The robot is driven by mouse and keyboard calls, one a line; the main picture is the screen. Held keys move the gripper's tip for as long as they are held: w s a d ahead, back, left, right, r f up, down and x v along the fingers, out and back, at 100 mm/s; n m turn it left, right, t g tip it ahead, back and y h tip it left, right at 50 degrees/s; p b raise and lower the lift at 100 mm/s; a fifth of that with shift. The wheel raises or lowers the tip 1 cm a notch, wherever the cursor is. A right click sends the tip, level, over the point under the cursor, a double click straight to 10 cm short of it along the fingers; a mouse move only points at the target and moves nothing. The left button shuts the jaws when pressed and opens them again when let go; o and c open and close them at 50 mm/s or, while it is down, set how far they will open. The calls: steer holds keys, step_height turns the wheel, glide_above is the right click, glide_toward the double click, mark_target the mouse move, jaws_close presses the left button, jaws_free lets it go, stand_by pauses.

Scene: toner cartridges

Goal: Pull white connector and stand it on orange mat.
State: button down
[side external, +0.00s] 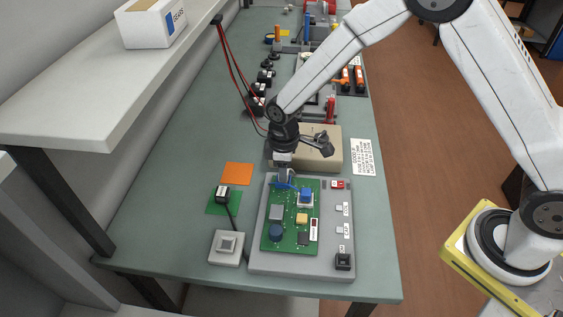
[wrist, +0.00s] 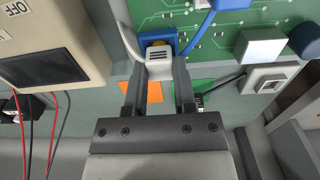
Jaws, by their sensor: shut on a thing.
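The white connector (wrist: 159,67) is between my gripper's fingers in the wrist view, with a white cable curving from its left. My gripper (wrist: 160,72) is shut on it. A blue socket (wrist: 159,35) is right behind the connector at the green circuit board's edge; I cannot tell whether they are still joined. In the side external view my gripper (side external: 285,177) points down at the board's far left corner, and the connector is mostly hidden there. The orange mat (side external: 237,173) lies flat and empty on the bench, left of my gripper. Parts of it show behind the fingers (wrist: 154,91).
The green circuit board (side external: 279,245) sits on a grey base (side external: 261,264). A beige box (side external: 320,148) stands behind. A shelf (side external: 95,90) overhangs the bench's left.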

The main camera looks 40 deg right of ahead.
steer(key=shift+r, duration=2.4)
stand_by(2.3)
steer(key=shift+r, duration=1.95)
steer(key=s, duration=0.2)
steer(key=shift+s+a+r, duration=0.15)
steer(key=shift+s+r, duration=0.1)
steer(key=shift+s, duration=0.05)
steer(key=shift+w+a+f, duration=0.5)
steer(key=shift+w+f, duration=1.05)
steer(key=shift+w, duration=0.65)
steer(key=shift+w+a+f, duration=0.55)
steer(key=shift+w+f, duration=1.05)
steer(key=shift+w, duration=0.55)
steer(key=shift+w+a+f, duration=0.5)
steer(key=shift+w+f, duration=1.05)
steer(key=shift+w, duration=0.65)
